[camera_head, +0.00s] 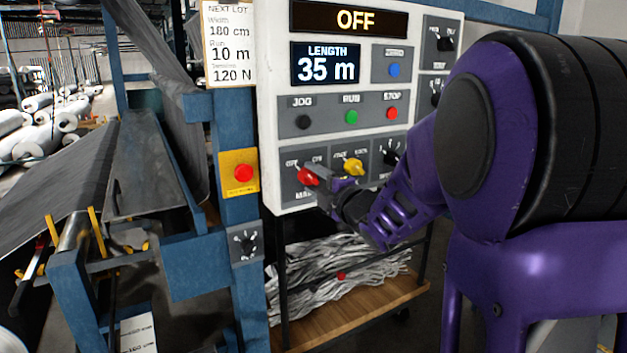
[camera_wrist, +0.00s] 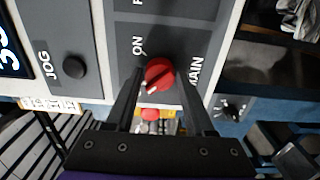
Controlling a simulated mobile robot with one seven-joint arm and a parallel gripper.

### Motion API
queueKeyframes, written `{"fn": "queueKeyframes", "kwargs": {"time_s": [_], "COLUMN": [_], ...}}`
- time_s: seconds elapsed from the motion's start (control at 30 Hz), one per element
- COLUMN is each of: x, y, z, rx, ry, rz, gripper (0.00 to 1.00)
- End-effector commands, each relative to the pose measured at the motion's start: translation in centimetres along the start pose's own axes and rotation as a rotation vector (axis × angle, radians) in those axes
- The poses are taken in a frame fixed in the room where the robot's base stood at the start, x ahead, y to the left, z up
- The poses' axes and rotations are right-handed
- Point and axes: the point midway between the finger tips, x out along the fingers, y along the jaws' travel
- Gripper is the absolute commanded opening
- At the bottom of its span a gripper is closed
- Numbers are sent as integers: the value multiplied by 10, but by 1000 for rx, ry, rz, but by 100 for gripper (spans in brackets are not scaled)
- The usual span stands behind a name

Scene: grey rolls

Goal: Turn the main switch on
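The main switch is a red rotary knob (camera_head: 307,177) at the lower left of the white control panel (camera_head: 268,120). In the wrist view the knob (camera_wrist: 158,72) has its white mark pointing down and left, away from the ON label (camera_wrist: 138,46) and toward the OFF side. The OFF label shows in the head view (camera_head: 291,163). The panel's top display (camera_head: 348,19) reads OFF. My gripper (camera_head: 321,178) is at the knob, its two fingers apart, one on each side of it. A narrow gap seems to show beside the knob; contact is unclear.
A yellow knob (camera_head: 353,167) sits just right of the main switch. Black, green and red buttons (camera_head: 391,112) are above. A red button on a yellow plate (camera_head: 243,173) is on the blue post at left. A shelf with grey scraps (camera_head: 330,275) is below.

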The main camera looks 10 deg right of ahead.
Motion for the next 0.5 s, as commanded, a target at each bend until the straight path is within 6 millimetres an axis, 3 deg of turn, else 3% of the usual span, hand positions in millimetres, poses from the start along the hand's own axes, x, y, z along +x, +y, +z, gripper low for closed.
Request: {"fn": "queueKeyframes", "kwargs": {"time_s": [0.03,0.27,0.5], "x": [0,0,0], "y": [0,0,0], "z": [0,0,0], "rx": [0,0,10], "ry": [0,0,0], "rz": [0,0,0], "gripper": [43,2,0]}}
